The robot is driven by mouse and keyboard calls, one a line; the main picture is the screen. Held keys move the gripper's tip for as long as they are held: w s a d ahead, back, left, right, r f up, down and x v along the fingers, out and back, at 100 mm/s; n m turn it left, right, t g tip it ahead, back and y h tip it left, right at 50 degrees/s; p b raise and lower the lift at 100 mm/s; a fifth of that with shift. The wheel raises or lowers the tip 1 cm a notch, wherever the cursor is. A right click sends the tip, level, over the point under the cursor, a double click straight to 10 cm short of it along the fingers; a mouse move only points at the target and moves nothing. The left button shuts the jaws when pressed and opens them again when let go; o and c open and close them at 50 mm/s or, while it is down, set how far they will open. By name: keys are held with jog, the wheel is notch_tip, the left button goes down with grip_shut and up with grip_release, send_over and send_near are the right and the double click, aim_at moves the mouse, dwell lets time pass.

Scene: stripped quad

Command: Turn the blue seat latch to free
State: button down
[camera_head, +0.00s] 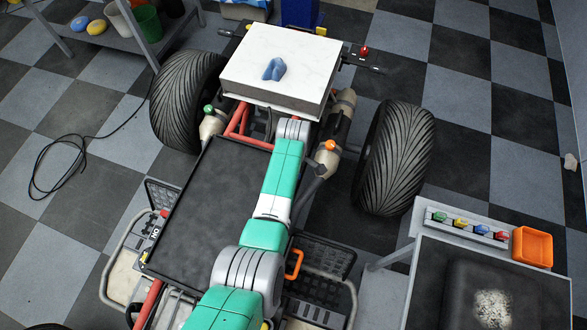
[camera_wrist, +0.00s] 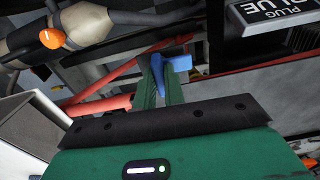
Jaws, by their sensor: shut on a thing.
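The blue seat latch (camera_wrist: 180,66) shows in the wrist view, just beyond the far edge of my green gripper body. My gripper (camera_wrist: 161,76) has its two green fingers on either side of a blue part of the latch, shut on it. The fingers hide part of the latch, so its exact turn angle is hard to tell. In the head view my green and grey arm reaches up the middle of the quad to the front of a white block (camera_head: 278,62). My fingers and the latch are hidden there.
Red frame tubes (camera_wrist: 100,102) and a grey pipe with an orange cap (camera_wrist: 52,38) lie close to my gripper. A label reading "PLUG BLUE" (camera_wrist: 278,12) is at upper right. Large tyres (camera_head: 396,158) flank the quad. A blue crumpled item (camera_head: 274,69) lies on the white block.

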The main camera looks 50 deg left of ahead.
jog(key=shift+n, duration=0.3)
dwell(0.4)
jog(key=c, duration=1.5)
grip_release()
notch_tip(320, 180, up, 8)
jog(key=p, duration=0.3)
